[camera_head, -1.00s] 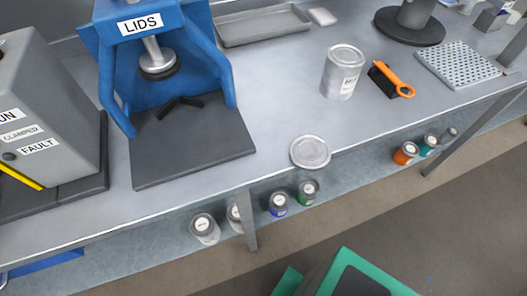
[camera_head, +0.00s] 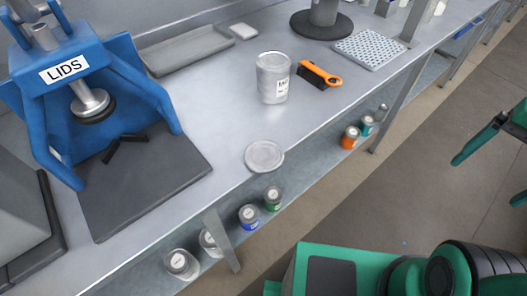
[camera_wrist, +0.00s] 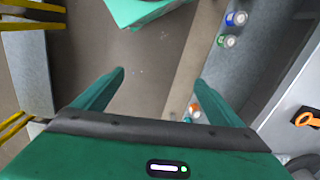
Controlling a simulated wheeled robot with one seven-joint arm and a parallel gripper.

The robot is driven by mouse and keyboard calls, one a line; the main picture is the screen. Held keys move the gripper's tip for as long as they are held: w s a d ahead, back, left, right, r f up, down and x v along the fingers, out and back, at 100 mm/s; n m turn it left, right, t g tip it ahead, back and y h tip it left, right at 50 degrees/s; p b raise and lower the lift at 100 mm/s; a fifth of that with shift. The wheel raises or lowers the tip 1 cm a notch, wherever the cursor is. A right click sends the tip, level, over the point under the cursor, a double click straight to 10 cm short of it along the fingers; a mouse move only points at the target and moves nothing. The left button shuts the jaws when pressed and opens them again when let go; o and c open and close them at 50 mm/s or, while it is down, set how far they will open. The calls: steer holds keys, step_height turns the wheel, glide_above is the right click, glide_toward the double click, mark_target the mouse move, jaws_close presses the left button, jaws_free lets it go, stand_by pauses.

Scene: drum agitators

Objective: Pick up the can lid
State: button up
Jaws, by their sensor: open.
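The can lid (camera_head: 264,156) is a round, pale grey disc lying flat near the front edge of the workbench in the head view. A grey can (camera_head: 273,78) with a white label stands upright behind it on the bench. My gripper (camera_wrist: 160,78) shows in the wrist view with its two green fingers wide apart and nothing between them. It is over the floor beside the bench, apart from the lid. The lid cannot be made out in the wrist view.
A blue press (camera_head: 88,95) marked LIDS stands left on a dark mat. An orange-handled tool (camera_head: 320,74), a grey tray (camera_head: 185,50) and a perforated plate (camera_head: 369,48) lie behind. Small cans (camera_head: 249,215) stand on the shelf below. Bench around the lid is clear.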

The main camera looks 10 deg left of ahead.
steer(key=w+a+r+m+y, duration=0.1)
steer(key=w+a+r, duration=0.1)
steer(key=w+a, duration=0.7)
steer(key=m+g+y, duration=0.2)
steer(key=m+g, duration=0.1)
glide_toward(265, 154)
steer(key=shift+s+a+f, duration=0.15)
steer(key=shift+a+f, duration=0.1)
steer(key=shift+f, duration=0.3)
steer(key=shift+x, duration=3.15)
steer(key=shift+d, duration=0.1)
steer(key=c, duration=1.1)
